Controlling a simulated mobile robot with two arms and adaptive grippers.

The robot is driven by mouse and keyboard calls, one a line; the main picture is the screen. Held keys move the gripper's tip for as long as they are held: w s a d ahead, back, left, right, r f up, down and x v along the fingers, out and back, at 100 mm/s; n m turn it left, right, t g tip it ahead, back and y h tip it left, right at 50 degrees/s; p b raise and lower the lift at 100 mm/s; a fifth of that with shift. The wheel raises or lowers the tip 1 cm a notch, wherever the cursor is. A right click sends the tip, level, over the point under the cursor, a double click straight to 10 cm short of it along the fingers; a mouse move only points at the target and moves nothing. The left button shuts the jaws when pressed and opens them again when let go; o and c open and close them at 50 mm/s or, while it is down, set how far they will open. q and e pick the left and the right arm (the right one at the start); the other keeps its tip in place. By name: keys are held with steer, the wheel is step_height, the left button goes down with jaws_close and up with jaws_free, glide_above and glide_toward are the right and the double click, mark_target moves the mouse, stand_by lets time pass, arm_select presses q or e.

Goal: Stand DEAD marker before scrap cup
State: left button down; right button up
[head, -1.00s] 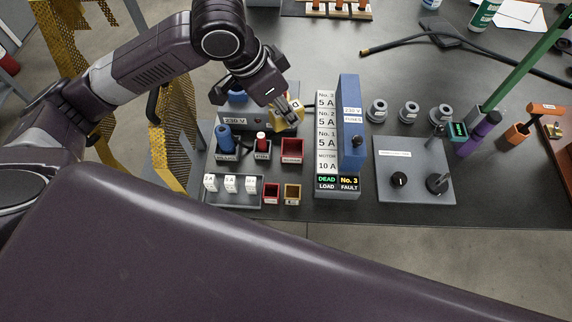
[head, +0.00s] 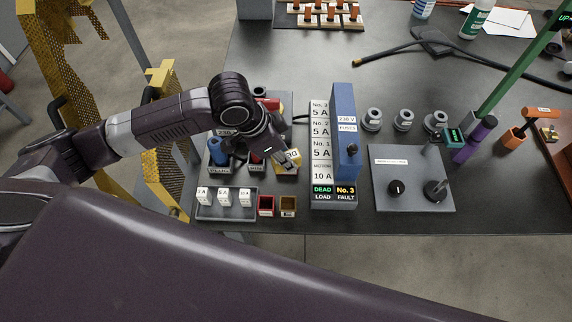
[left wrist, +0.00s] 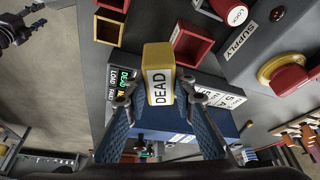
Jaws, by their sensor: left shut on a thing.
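My left gripper (head: 283,154) is shut on the yellow DEAD marker (head: 294,158), a small block with a white label. In the left wrist view the marker (left wrist: 159,58) sits between the two fingertips (left wrist: 158,94), its label showing. In the head view it is over the labelled bins, left of the fuse block (head: 321,140); I cannot tell whether it touches anything below. A small red cup (head: 266,206) and a brownish-yellow cup (head: 288,206) stand nearer the front edge. I cannot read which cup is for scrap.
The tray with several white fuses (head: 228,213) lies left of the small cups. A blue cover (head: 346,120) stands on the fuse block. The grey test panel (head: 415,187) is to its right. The left wrist view shows a SUPPLY box (left wrist: 268,45) with a red knob close by.

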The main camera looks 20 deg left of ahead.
arm_select(q)
steer(key=shift+f, duration=2.05)
steer(key=shift+f, duration=0.15)
steer(key=shift+f, duration=0.35)
steer(key=shift+f, duration=0.1)
steer(key=c, duration=1.6)
jaws_free()
steer(key=v, duration=1.3)
steer(key=shift+w+d+p, duration=0.1)
steer(key=shift+d+p, duration=0.15)
steer(key=shift+p, duration=0.1)
